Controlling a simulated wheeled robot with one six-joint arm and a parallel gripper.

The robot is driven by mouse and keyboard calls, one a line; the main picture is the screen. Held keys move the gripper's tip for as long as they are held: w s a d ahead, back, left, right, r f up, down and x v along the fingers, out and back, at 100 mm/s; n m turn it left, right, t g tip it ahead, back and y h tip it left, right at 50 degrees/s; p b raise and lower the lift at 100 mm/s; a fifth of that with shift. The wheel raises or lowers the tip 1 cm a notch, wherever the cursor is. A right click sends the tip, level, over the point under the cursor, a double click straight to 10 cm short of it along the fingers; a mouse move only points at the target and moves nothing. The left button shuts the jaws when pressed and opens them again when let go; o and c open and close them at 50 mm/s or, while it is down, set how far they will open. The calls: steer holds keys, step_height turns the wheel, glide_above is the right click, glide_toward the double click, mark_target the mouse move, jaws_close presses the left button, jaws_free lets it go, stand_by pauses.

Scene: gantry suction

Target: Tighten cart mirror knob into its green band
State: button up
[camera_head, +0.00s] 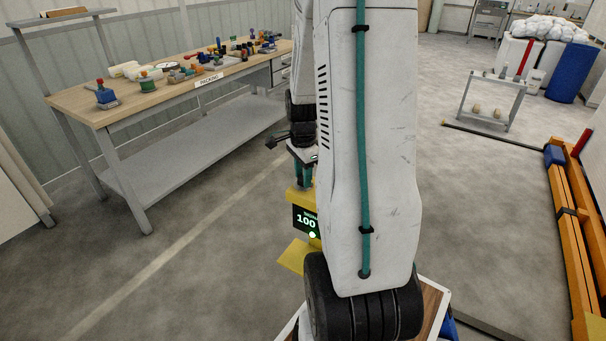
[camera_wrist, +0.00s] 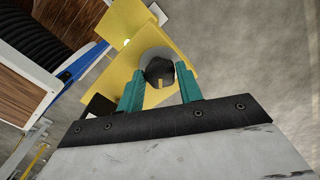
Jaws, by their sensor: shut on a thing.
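The black knob (camera_wrist: 159,71) has a pale pointer mark and sits in front of a grey disc on a yellow bracket (camera_wrist: 122,28). My gripper (camera_wrist: 161,77) has its teal fingers on both sides of the knob, shut on it. In the head view my gripper (camera_head: 302,180) points down at the top of the yellow bracket (camera_head: 298,196); my arm hides part of it. A dark display (camera_head: 305,219) below reads 100, with a lit pale-green spot under it. I cannot make out a green band around the knob. The mirror is not clearly seen.
A wooden-topped workbench (camera_head: 150,98) with several small parts stands at the left. Orange rails (camera_head: 570,225) run along the right, and a small grey rack (camera_head: 490,100) stands farther back. The concrete floor between bench and cart is clear.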

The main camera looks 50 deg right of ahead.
steer(key=o, duration=1)
steer(key=shift+r, duration=3.9)
